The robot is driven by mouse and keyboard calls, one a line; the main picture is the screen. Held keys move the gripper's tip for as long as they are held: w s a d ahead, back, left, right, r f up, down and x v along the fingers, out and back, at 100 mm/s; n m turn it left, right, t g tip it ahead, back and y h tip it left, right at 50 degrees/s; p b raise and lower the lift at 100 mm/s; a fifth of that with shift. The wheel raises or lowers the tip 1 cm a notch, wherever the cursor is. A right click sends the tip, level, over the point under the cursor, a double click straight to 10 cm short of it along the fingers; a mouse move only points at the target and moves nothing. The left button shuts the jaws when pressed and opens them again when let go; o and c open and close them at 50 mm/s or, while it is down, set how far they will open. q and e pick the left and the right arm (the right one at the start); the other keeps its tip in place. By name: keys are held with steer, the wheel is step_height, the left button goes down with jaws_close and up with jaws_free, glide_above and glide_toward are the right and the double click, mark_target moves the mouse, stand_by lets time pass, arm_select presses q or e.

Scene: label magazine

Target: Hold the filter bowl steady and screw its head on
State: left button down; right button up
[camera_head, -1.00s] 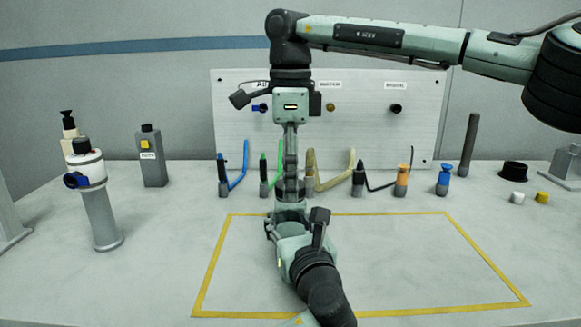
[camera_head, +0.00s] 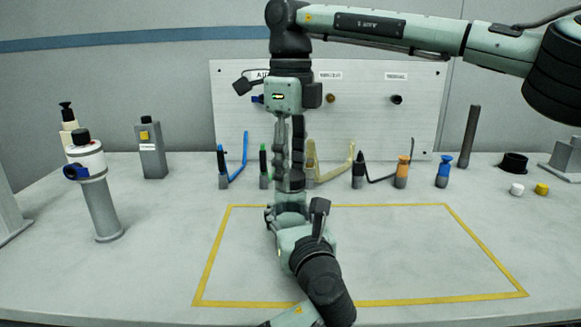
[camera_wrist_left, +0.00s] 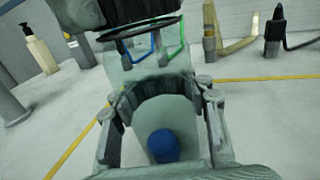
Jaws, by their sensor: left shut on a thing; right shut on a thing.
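The filter bowl (camera_wrist_left: 150,68) shows in the left wrist view as a pale, translucent cylinder, with a round blue piece (camera_wrist_left: 163,147) at its near end. My left gripper (camera_wrist_left: 160,95) is shut around it; in the head view this gripper (camera_head: 291,212) is low over the mat area and hides most of the bowl. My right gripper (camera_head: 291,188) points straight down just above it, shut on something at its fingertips. A dark rim (camera_wrist_left: 140,28) above the bowl in the wrist view may be the filter head; I cannot tell whether its thread is engaged.
A yellow outline (camera_head: 440,205) marks mostly free table. Coloured tubes and fittings (camera_head: 401,172) line the back before a white panel (camera_head: 370,95).

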steer(key=o, duration=1.3)
steer(key=shift+r, duration=2.25)
steer(key=shift+c, duration=0.4)
step_height(320, 180, up, 4)
steer(key=shift+f, duration=0.2)
steer(key=shift+n, duration=0.3)
steer(key=shift+f, duration=0.1)
steer(key=shift+f, duration=4)
